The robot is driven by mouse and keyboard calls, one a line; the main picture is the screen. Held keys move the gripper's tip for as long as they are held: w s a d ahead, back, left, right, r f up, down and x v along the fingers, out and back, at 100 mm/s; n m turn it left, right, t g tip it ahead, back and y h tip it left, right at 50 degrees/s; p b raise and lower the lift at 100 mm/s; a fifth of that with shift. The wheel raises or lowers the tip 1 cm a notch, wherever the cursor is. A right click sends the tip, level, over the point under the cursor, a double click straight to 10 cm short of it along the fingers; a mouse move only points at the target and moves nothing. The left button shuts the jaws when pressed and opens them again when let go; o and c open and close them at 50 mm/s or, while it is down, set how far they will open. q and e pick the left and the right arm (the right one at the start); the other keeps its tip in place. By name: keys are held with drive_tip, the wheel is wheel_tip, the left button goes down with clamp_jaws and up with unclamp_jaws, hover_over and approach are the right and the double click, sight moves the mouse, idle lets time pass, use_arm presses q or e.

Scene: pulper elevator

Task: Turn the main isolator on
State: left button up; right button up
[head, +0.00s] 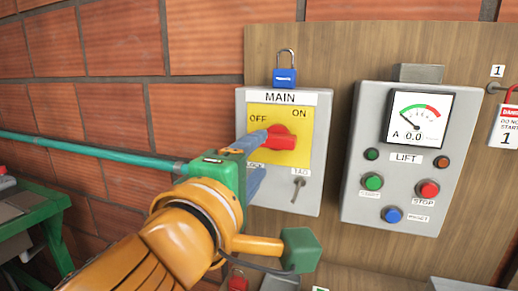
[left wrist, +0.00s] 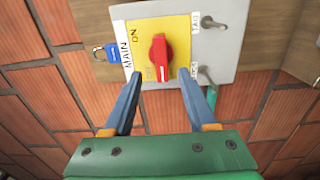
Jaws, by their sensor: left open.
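The main isolator (head: 310,175) is a grey box with a yellow plate marked OFF and ON and a red rotary handle (head: 288,139). In the head view the handle lies roughly sideways. My left gripper (head: 264,152) is open in front of the plate, its blue fingers reaching in from the left and partly hiding the OFF side. In the left wrist view the red handle (left wrist: 158,55) stands between the open fingertips (left wrist: 160,75), with gaps on both sides and no clear contact. My right gripper is not in view.
A blue padlock (head: 285,77) hangs above the isolator. The lift panel (head: 365,165) stands to the right, with a meter (head: 418,119) reading 0.0 and several buttons. A green pipe (head: 100,150) runs along the brick wall. A small hook (head: 297,190) projects below the plate.

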sight(271, 142)
use_arm(q)
drive_tip(key=p+x, duration=0.3)
drive_tip(key=x, duration=0.3)
drive_tip(key=shift+w+a+r, duration=0.1)
drive_tip(key=shift+w+r, duration=0.05)
drive_tip(key=shift+w, duration=0.45)
drive_tip(key=shift+s, duration=0.15)
clamp_jaws()
